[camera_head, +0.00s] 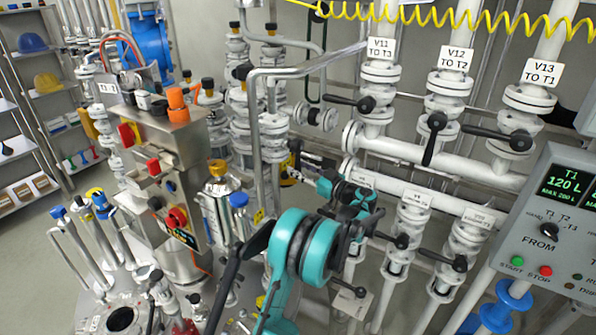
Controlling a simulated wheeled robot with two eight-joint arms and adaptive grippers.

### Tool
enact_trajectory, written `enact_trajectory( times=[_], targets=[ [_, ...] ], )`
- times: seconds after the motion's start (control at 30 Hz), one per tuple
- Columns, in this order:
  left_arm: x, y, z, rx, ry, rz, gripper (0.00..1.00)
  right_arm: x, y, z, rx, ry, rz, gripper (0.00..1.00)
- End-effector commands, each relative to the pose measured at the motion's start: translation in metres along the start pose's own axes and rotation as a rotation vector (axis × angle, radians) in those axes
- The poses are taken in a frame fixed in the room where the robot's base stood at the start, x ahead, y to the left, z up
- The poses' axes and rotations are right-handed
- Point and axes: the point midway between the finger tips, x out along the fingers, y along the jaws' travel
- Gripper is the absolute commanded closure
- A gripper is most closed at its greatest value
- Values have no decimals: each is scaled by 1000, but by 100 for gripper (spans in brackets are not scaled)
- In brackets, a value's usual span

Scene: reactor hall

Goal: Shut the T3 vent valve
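A small white tag reading T3 (107,88) is at the upper left, by the steel tank fittings; the rest of its text is too small to read. I cannot tell for sure which valve is the T3 vent valve. An orange knob (177,98) stands on top of the steel control box, and a yellow-capped fitting (217,168) is right of it. My teal arm rises from the bottom middle. My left gripper (293,165) is small and dark, right of these fittings, in front of the pipes; its fingers are too unclear to judge. My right gripper is out of view.
The steel control box (180,150) with red buttons stands at the left. A grey panel (550,225) is at the far right. A yellow coiled hose (450,15) hangs above.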

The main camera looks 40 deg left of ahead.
Motion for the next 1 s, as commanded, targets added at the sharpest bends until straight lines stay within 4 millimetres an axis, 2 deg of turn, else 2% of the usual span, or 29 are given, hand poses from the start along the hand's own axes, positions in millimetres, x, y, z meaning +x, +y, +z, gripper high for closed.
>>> enact_trajectory(
  times=[0.13, 0.37, 0.4, 0.53, 0.57, 1.0],
  targets=[
    [10, 0, 0, 0, 0, 0, 60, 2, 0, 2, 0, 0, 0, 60],
    [11, 0, -1, 1, -1, 1, 60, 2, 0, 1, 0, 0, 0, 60],
    [11, 0, -1, 1, -1, 1, 63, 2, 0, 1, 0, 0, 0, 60],
    [11, 0, -1, 1, -1, 1, 97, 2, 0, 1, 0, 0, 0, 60],
    [11, 0, 0, 1, -1, 1, 100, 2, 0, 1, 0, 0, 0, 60],
    [10, -4, -1, 46, -10, 1, 100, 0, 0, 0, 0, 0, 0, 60]
  ],
)
